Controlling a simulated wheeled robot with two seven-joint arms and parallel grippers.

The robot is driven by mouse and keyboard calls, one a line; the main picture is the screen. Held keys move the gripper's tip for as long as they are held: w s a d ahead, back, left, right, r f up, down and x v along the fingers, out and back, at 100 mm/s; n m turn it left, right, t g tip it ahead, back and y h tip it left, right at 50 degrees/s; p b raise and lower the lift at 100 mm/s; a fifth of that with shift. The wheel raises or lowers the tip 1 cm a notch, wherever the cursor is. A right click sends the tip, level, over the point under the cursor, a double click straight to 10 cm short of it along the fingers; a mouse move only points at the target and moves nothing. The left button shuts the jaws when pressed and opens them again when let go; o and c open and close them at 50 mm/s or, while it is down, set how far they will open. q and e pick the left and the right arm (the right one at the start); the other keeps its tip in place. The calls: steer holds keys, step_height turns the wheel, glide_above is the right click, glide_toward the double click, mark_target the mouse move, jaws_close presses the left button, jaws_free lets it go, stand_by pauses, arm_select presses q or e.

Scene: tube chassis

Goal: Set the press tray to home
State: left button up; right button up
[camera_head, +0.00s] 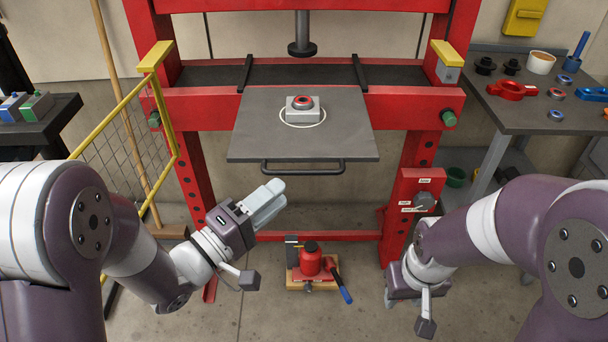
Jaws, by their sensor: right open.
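The press tray (340,143) is a flat grey plate that juts out from the red press frame toward me, with a dark bar handle (303,170) along its near edge. A light block with a red-ringed part (303,104) sits on it inside a white circle. My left gripper (268,200) is below and slightly left of the handle, apart from it. Its pale fingers lie close together with nothing seen between them. My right gripper (402,288) is low at the right, in front of the red post; its fingers are mostly hidden by its own body.
The press ram (302,38) hangs above and behind the tray. Two dark rails (359,73) lie behind it. A control box with a knob (416,198) is on the right post. A yellow mesh guard (118,143) stands at left. A red jack (310,260) is on the floor.

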mark_target(304, 170)
arm_select(q)
steer(key=x, duration=0.8)
steer(key=shift+w+f+b, duration=0.1)
steer(key=shift+b, duration=0.25)
jaws_close()
